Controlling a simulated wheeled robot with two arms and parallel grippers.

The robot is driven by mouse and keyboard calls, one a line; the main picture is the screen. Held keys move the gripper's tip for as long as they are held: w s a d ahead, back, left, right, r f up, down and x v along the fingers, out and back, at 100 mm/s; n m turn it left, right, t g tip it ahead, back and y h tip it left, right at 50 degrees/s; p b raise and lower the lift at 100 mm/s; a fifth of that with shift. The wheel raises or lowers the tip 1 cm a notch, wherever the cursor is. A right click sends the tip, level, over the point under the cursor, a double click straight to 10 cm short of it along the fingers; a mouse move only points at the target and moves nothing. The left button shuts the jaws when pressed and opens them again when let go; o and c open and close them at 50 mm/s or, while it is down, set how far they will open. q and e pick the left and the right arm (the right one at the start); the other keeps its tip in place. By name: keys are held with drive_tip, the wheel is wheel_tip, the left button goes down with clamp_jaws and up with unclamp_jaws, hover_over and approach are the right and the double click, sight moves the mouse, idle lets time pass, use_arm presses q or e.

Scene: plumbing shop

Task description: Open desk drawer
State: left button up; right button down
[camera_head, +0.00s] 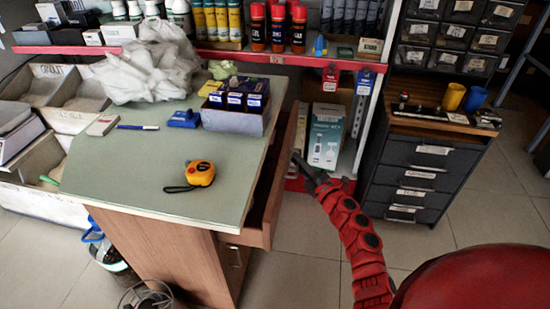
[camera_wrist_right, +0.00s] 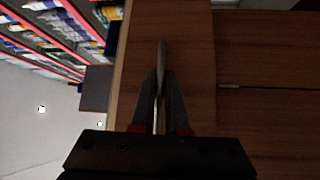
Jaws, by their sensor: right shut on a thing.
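The desk (camera_head: 150,180) has a green top and brown wood sides. Its top drawer (camera_head: 272,200) stands pulled out on the right side, with a gap showing between the desktop edge and the drawer front. My right gripper (camera_head: 305,168) is at the outer face of that drawer front, reached by my red arm from the lower right. In the right wrist view the gripper's fingers (camera_wrist_right: 160,100) are closed around a thin metal handle (camera_wrist_right: 162,55) on the wooden drawer front (camera_wrist_right: 190,50). The inside of the drawer is mostly hidden. My left gripper is not in view.
On the desktop are a tape measure (camera_head: 200,173), a box of dark blue packs (camera_head: 238,118), a blue marker (camera_head: 138,127) and crumpled white plastic (camera_head: 150,70). A dark drawer cabinet (camera_head: 420,170) stands to the right. Tiled floor lies open between desk and cabinet.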

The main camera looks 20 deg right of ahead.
drive_tip(key=s+d, duration=0.7)
drive_tip(key=d, duration=0.4)
drive_tip(key=shift+s+d, duration=0.2)
drive_tip(key=shift+s, duration=0.2)
drive_tip(key=c, duration=0.9)
unclamp_jaws()
drive_tip(key=p+v, duration=0.1)
drive_tip(key=v, duration=1.6)
drive_tip(key=shift+s+d+p, duration=0.1)
drive_tip(key=shift+s+p, duration=0.1)
drive_tip(key=shift+p, duration=0.2)
